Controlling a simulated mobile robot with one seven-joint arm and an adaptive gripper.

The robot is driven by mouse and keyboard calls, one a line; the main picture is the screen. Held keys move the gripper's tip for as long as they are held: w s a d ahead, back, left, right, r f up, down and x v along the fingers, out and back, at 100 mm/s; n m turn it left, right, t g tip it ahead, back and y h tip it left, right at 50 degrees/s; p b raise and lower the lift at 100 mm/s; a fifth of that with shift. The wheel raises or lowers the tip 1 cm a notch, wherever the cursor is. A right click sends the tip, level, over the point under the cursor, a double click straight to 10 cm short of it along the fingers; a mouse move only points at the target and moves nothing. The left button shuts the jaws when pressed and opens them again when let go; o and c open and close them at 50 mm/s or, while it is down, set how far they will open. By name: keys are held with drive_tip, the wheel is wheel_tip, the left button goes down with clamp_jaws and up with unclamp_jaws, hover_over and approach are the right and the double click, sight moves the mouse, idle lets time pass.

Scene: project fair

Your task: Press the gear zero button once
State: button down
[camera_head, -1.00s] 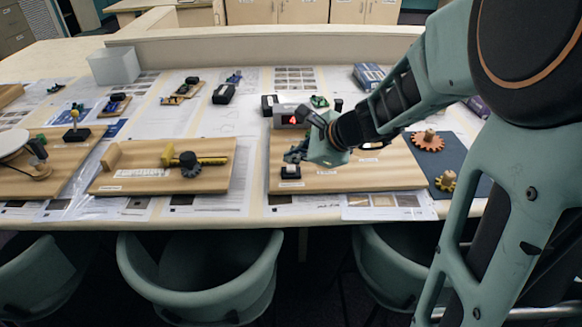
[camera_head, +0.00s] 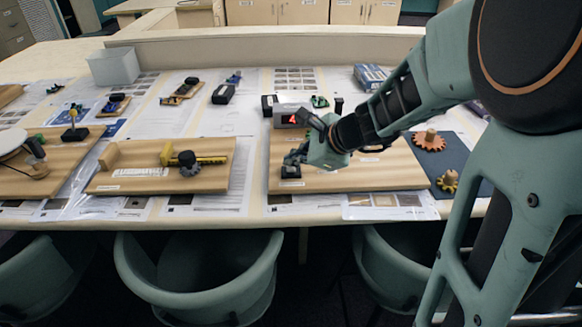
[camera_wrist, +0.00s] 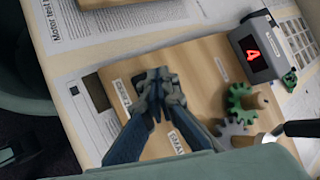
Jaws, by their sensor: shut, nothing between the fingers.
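The gear zero button's small black box (camera_head: 290,172) sits at the front left of a wooden board (camera_head: 390,178) in the head view. My gripper (camera_head: 294,158) is shut and empty, with its fingertips right over the box. In the wrist view, my fingertips (camera_wrist: 160,88) cover most of the button, beside a partly hidden white label (camera_wrist: 122,95). I cannot tell whether they touch it. A grey display box (camera_wrist: 255,52) shows a red lit 4 in the wrist view; it also stands at the board's back in the head view (camera_head: 285,115).
A green gear (camera_wrist: 240,98) and a grey gear (camera_wrist: 232,130) lie right of my fingers in the wrist view. Orange gear (camera_head: 429,141) and yellow gear (camera_head: 448,181) lie on a dark mat at the right. Another wooden board (camera_head: 120,184) stands left. Chairs line the table's front.

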sight(293, 168)
drive_tip(key=shift+f, duration=0.25)
idle(0.5)
drive_tip(key=shift+r+p, duration=0.5)
drive_tip(key=shift+r, duration=0.35)
wheel_tip(293, 168, up, 5)
drive_tip(key=p, duration=0.4)
drive_tip(key=shift+r, duration=0.1)
idle(0.4)
